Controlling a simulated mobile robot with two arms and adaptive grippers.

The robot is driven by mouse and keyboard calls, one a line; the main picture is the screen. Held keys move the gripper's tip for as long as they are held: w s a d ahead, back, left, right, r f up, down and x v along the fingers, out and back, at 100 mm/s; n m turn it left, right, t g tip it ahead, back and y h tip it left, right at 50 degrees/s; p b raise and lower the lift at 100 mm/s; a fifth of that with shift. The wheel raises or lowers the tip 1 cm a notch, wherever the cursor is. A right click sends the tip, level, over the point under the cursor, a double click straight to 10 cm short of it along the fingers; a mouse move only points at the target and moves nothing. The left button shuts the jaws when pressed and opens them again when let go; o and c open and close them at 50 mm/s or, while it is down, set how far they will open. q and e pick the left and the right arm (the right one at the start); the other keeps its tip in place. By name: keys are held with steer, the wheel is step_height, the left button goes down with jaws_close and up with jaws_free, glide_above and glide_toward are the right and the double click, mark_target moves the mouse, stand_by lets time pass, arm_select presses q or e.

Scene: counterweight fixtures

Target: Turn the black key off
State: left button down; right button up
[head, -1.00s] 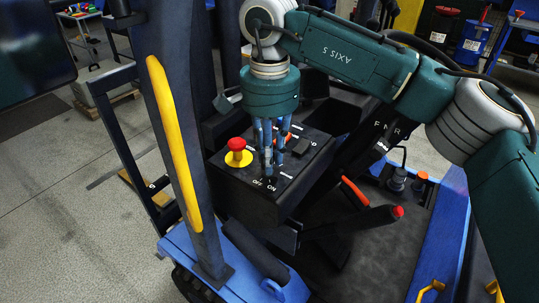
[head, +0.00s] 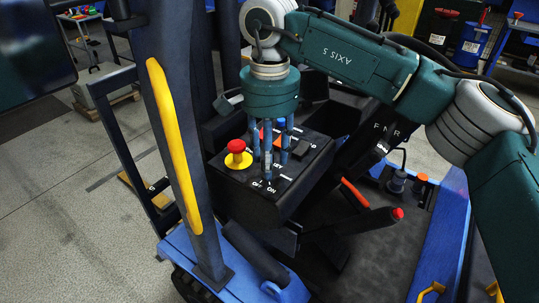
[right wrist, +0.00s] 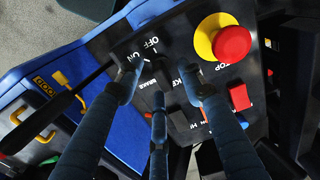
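The black control panel (head: 240,184) has white OFF and ON marks at its front edge; the marks also show in the right wrist view (right wrist: 150,46). The black key is mostly hidden by my fingers; a dark shape (right wrist: 178,95) between them may be it, but I cannot tell its angle. My right gripper (head: 270,160) points down over the panel close to the OFF/ON marks. In the right wrist view its three blue fingers (right wrist: 165,88) are spread apart, with nothing clearly gripped. My left gripper is not in view.
A red mushroom button on a yellow base (head: 238,155) stands left of my fingers. A red switch (right wrist: 239,97) and a black switch (head: 301,149) are also close. A red-tipped lever (head: 375,218) lies right of the panel. A yellow-railed post (head: 175,140) stands at left.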

step_height(320, 180, up, 12)
stand_by(0.5)
